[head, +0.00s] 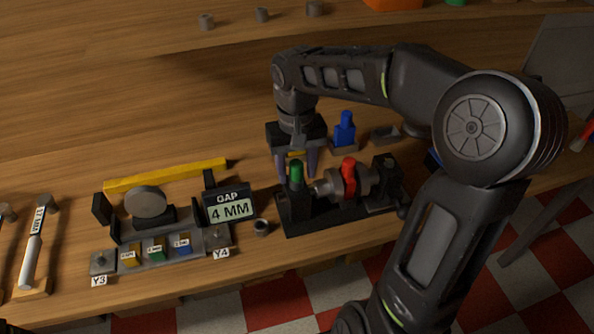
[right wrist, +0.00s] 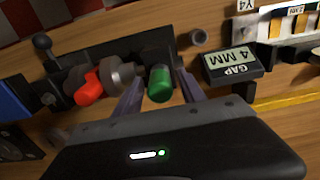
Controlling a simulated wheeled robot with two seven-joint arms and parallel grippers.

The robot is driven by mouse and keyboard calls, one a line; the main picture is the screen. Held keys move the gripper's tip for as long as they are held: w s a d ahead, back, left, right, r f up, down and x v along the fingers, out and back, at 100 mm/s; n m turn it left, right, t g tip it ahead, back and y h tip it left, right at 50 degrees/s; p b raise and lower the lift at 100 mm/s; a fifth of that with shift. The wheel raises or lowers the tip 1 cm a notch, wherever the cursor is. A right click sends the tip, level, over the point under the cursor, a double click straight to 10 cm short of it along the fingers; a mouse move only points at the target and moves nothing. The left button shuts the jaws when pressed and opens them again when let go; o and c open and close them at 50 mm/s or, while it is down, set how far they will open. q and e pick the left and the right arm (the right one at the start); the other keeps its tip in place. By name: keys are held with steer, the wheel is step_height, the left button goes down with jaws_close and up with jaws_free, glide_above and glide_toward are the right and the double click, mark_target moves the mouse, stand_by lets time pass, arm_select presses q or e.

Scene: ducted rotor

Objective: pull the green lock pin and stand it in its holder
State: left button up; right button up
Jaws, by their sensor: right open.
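The green lock pin (head: 296,174) stands upright in a dark block at the left end of the rotor fixture (head: 330,215). My right gripper (head: 297,168) comes down from above with its two fingers apart, close around the pin's green head. In the right wrist view the green head (right wrist: 160,84) lies between the two open fingers (right wrist: 159,76), and contact cannot be told. A small round grey cup (head: 261,227), possibly the pin's holder, stands empty-looking just left of the fixture. It also shows in the right wrist view (right wrist: 198,38). My left gripper is out of view.
A red knob (head: 348,175) sits on the rotor, close right of the pin. A blue piece (head: 345,128) stands behind. A "GAP 4 MM" display (head: 230,205) and a gauge stand (head: 160,245) are to the left. A yellow bar (head: 165,176) lies behind them.

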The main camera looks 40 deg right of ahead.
steer(key=shift+c, duration=0.4)
jaws_close()
stand_by(0.5)
